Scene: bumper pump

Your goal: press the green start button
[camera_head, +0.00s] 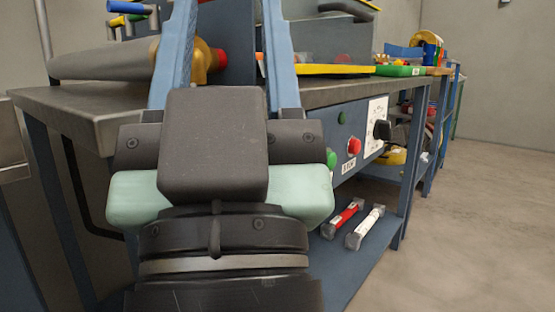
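A green round button (331,159) sits on the front control panel (330,130) of the workbench, just right of my gripper's body, which may hide part of it. A red button (354,146) is to its right, above a label reading STOP. A smaller green round piece (342,117), perhaps a lamp, is above them. My gripper (228,8) points away over the bench, left of the buttons. Its two blue fingers stand wide apart with nothing seen held between them. The fingertips run to or past the top edge, and no finger touches a button.
The metal bench top (80,100) lies ahead, with a grey cone-shaped part (100,62) and brass fitting (200,62). Red and white parts (343,217) lie on the lower shelf. Floor at right is clear.

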